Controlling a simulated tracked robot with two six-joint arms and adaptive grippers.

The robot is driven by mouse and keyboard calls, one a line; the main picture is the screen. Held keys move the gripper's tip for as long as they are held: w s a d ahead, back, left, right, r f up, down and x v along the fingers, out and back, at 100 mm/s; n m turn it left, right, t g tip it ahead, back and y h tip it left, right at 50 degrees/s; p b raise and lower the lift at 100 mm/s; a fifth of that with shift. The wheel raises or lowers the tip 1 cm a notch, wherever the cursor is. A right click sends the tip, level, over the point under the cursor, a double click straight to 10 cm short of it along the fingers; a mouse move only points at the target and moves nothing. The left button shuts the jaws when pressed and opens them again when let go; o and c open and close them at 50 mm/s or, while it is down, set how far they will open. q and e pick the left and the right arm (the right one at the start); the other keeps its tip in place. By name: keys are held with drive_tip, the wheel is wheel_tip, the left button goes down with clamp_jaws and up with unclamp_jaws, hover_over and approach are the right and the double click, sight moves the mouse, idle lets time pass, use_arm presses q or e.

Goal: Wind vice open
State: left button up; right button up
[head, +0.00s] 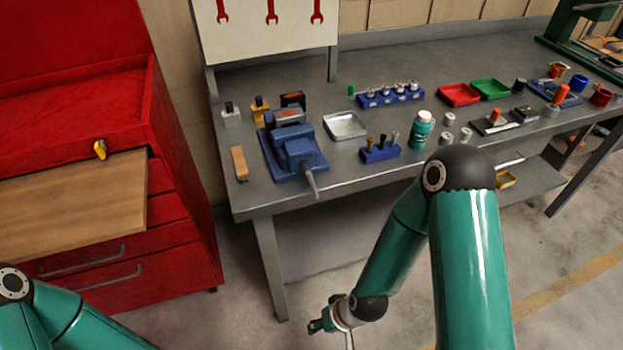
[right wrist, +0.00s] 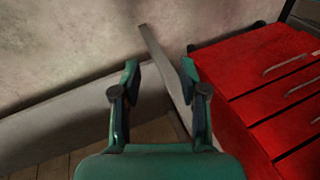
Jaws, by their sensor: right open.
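A blue vice (head: 296,152) is fixed at the near left end of the grey workbench. Its grey handle (head: 311,184) hangs over the bench's front edge. I cannot tell how far its jaws stand apart. My right gripper (head: 318,326) is low in front of the bench, below the vice and apart from it. In the right wrist view the right gripper (right wrist: 159,82) is open, with nothing between its fingers. The vice does not show there. My left gripper is out of view; only part of my left arm shows at the bottom left.
The grey bench (head: 345,185) has a metal tray (head: 345,125), blue tool holders (head: 380,151) and a green bottle (head: 421,130) right of the vice. A wooden block (head: 239,163) lies left of it. A red cabinet (head: 165,175) stands at the left.

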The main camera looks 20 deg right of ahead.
drive_tip(key=w+r+n+t+b, duration=0.1)
drive_tip(key=w+r+t+b, duration=0.1)
drive_tip(key=w+t+b, duration=0.45)
use_arm(q)
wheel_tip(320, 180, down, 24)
drive_tip(key=b, duration=1.6)
use_arm(e)
drive_tip(key=n+t+h, duration=0.1)
drive_tip(key=t+h, duration=0.2)
drive_tip(key=t, duration=0.7)
approach(308, 176)
wheel_tip(308, 176, down, 4)
drive_tip(key=s+d, duration=0.1)
drive_tip(key=s, duration=0.2)
use_arm(q)
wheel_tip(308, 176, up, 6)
drive_tip(key=p, duration=0.6)
use_arm(e)
drive_tip(key=shift+g, duration=0.25)
drive_tip(key=w, duration=1.6)
drive_tip(key=shift+w, duration=0.4)
